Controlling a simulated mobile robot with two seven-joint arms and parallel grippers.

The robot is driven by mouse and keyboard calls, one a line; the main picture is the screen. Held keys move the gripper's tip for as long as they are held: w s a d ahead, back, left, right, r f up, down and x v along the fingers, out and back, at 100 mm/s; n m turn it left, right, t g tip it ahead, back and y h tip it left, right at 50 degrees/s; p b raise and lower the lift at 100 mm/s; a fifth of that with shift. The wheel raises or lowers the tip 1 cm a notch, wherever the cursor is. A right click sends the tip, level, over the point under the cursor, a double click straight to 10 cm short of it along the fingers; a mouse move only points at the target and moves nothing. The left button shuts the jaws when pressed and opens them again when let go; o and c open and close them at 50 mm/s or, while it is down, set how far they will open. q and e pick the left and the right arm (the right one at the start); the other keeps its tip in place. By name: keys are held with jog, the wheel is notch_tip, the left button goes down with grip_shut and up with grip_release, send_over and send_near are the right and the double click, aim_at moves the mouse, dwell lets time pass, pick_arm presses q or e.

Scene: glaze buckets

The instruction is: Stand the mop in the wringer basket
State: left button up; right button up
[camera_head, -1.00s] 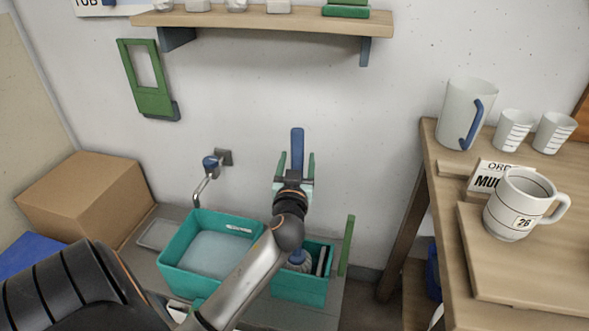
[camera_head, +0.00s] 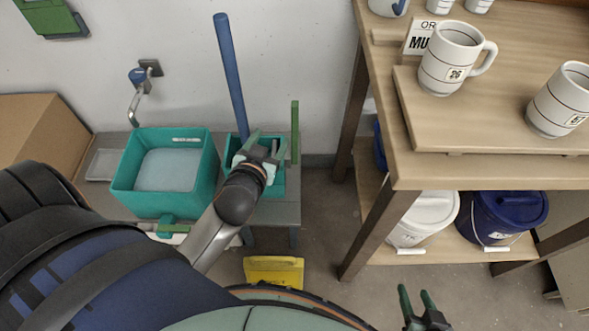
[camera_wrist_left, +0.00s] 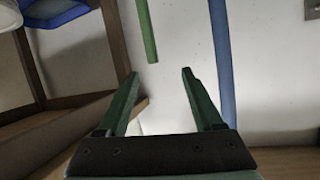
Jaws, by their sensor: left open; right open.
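The mop's blue handle (camera_head: 230,75) rises from the small teal wringer basket (camera_head: 278,183) and tilts slightly to the left at its top. Its lower end goes down behind the basket's rim and my gripper, so the mop head is hidden. My left gripper (camera_head: 268,139) is open and empty over the basket, just right of the handle and apart from it. In the left wrist view the open fingers (camera_wrist_left: 162,72) have the blue handle (camera_wrist_left: 222,60) to their right, outside them. My right gripper (camera_head: 417,297) is open and empty at the bottom right.
A green upright lever (camera_head: 295,130) stands at the basket's right side. A larger teal tub (camera_head: 165,205) with water is to the left, under a wall tap (camera_head: 140,80). A wooden table (camera_head: 440,172) with mugs fills the right. A yellow object (camera_head: 273,270) is on the floor.

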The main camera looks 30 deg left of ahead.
pick_arm(q)
jog(key=s+d+f+m+g+h, duration=0.4)
jog(key=s+d+f+h, duration=0.3)
jog(key=s+d+f, duration=0.5)
jog(key=shift+d+f+m, duration=0.4)
jog(key=shift+d, duration=0.45)
